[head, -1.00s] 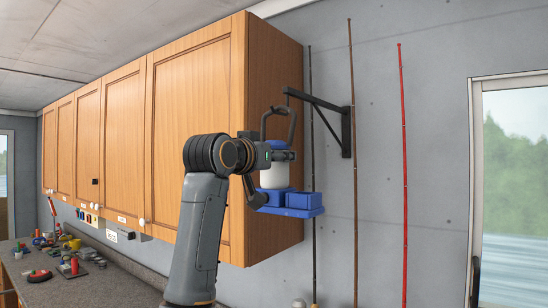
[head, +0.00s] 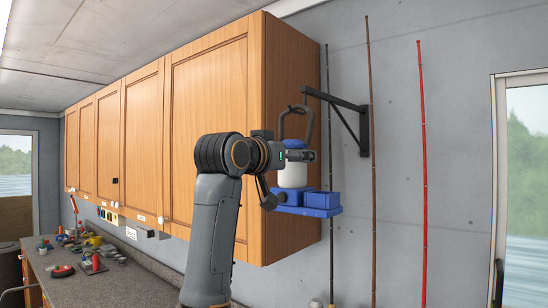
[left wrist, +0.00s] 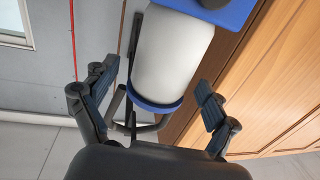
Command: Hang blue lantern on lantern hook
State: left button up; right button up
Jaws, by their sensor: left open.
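The blue lantern (head: 321,200) is upright beside the cabinet's end, with a blue base, white body and blue cap. Its dark handle reaches up to the outer end of the black lantern hook (head: 342,121), a bracket on the grey wall. The handle meets or overlaps the hook's tip in the picture; I cannot tell whether it bears on it. My left gripper (head: 303,155) is at the lantern's cap and upper body. In the left wrist view its open fingers (left wrist: 158,80) stand either side of the lantern (left wrist: 172,55), with gaps visible. My right gripper is not in view.
Wooden wall cabinets (head: 212,120) stand close behind my left arm and the lantern. Thin rods, one red (head: 423,150), lean upright along the wall right of the hook. A counter (head: 105,280) with small tools lies lower left. A glazed door (head: 525,180) is at right.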

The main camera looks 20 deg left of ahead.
pick_arm(q)
jog(key=s+a, duration=0.2)
jog(key=s, duration=0.8)
